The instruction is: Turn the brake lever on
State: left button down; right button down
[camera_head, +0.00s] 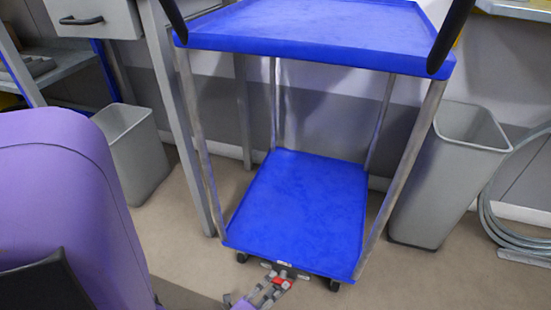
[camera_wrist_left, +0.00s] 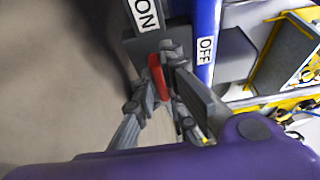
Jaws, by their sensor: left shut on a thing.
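The red brake lever (camera_head: 284,282) is at the lower front edge of the blue cart (camera_head: 300,205). In the left wrist view the lever (camera_wrist_left: 156,77) shows as a red bar between the fingers, partly hidden by them. An ON label (camera_wrist_left: 143,13) is above it and an OFF label (camera_wrist_left: 205,50) is to its right. My left gripper (camera_head: 276,283) reaches up to the lever from below, and its grey fingers (camera_wrist_left: 163,82) are shut on it. My right gripper is not in view.
A grey bin (camera_head: 133,150) stands left of the cart and another (camera_head: 440,185) stands right of it. A coiled hose (camera_head: 505,205) lies at the far right. The floor in front of the cart's right side is clear.

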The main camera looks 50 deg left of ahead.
pick_arm(q)
jog(key=shift+w+a, duration=0.1)
jog(key=shift+a, duration=0.05)
dwell(0.4)
jog(key=c, duration=1.8)
grip_release()
jog(key=s+d, duration=0.2)
jog(key=s, duration=1)
